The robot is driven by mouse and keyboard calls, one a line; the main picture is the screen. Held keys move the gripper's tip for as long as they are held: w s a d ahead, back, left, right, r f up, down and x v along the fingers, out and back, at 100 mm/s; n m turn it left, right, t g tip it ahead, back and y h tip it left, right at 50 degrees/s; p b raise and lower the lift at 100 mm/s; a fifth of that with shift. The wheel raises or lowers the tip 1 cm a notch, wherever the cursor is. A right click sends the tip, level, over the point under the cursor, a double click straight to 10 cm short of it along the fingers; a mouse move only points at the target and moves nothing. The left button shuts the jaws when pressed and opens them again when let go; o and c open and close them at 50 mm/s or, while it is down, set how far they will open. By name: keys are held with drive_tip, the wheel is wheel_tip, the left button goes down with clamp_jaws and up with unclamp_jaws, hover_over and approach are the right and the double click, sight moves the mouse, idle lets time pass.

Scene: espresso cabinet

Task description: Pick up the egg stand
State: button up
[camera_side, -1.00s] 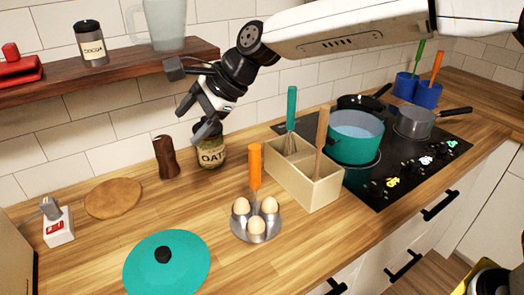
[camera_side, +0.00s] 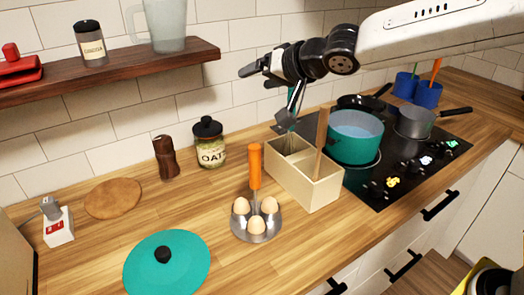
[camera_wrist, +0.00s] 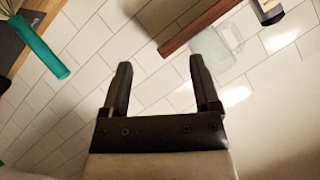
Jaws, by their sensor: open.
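The egg stand (camera_side: 254,229) is a round metal holder with an upright orange handle (camera_side: 255,166). It stands on the wooden counter and carries 3 eggs. My gripper (camera_side: 287,117) is above the utensil box, up and to the right of the egg stand and apart from it. In the wrist view my gripper (camera_wrist: 163,85) is open with nothing between its two fingers. The egg stand is not in the wrist view.
A beige utensil box (camera_side: 318,194) stands right beside the egg stand. A teal lid (camera_side: 190,265) lies at front left. An oat jar (camera_side: 210,146) and a brown mill (camera_side: 165,158) stand behind. The teal pot (camera_side: 354,140) is on the stove. A shelf (camera_side: 120,66) overhangs the left.

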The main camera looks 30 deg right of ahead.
sight(260, 148)
drive_tip(key=s+n+y, duration=0.4)
drive_tip(key=s+n, duration=0.4)
drive_tip(key=n, duration=0.3)
drive_tip(key=shift+g, duration=0.4)
drive_tip(key=shift+w+a+f, duration=0.15)
drive_tip(key=shift+f, duration=2.65)
drive_tip(key=shift+w+a+f, duration=0.1)
drive_tip(key=shift+f, duration=2.7)
drive_tip(key=shift+w, duration=0.1)
drive_tip(key=shift+x, duration=1.25)
drive_tip(key=shift+f, duration=0.1)
drive_tip(key=shift+x, duration=2.55)
